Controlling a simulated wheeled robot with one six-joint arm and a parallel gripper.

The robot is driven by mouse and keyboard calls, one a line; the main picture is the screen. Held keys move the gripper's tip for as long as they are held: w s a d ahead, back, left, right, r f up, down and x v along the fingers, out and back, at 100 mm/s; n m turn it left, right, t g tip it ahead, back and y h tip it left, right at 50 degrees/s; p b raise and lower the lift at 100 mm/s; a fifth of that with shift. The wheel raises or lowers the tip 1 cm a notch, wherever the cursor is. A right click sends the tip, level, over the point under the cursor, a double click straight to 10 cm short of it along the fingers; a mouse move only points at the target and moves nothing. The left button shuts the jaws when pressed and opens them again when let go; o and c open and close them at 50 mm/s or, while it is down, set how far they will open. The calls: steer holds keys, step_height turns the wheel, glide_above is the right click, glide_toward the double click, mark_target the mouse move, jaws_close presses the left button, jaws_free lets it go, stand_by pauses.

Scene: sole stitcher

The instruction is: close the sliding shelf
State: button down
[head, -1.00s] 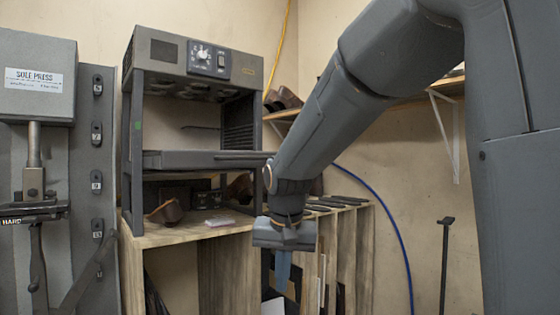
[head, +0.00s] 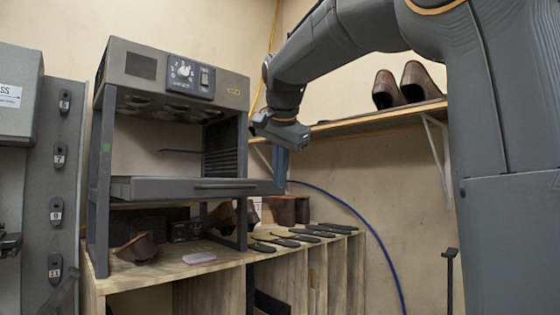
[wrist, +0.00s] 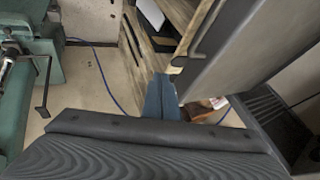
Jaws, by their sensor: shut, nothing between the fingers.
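The sliding shelf (head: 165,188) is a flat dark grey tray with a bar handle on its front edge. It juts out of the grey open-framed machine (head: 140,68), which stands on a wooden bench. In the wrist view the shelf (wrist: 250,58) is a broad grey panel at upper right, its handle along the near edge. My gripper (head: 281,170) has blue fingers and is shut and empty, at the right end of the shelf. Its fingers also show in the wrist view (wrist: 162,98), close to the shelf's edge; I cannot tell whether they touch it.
The wooden bench (head: 225,262) holds brown shoes, a pale pad and several dark soles (head: 295,236). A wall shelf (head: 375,120) with brown shoes is behind my arm. A blue hose (head: 372,235) hangs along the wall. A grey press column (head: 57,170) stands at left.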

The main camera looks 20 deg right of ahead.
mark_target(270, 187)
steer(key=w+f, duration=0.1)
steer(key=w+f+p, duration=0.1)
steer(key=w, duration=0.1)
steer(key=w+f+p, duration=0.1)
steer(key=w, duration=0.1)
steer(key=shift+w+a+f, duration=0.15)
steer(key=shift+w, duration=0.35)
steer(key=shift+p, duration=0.3)
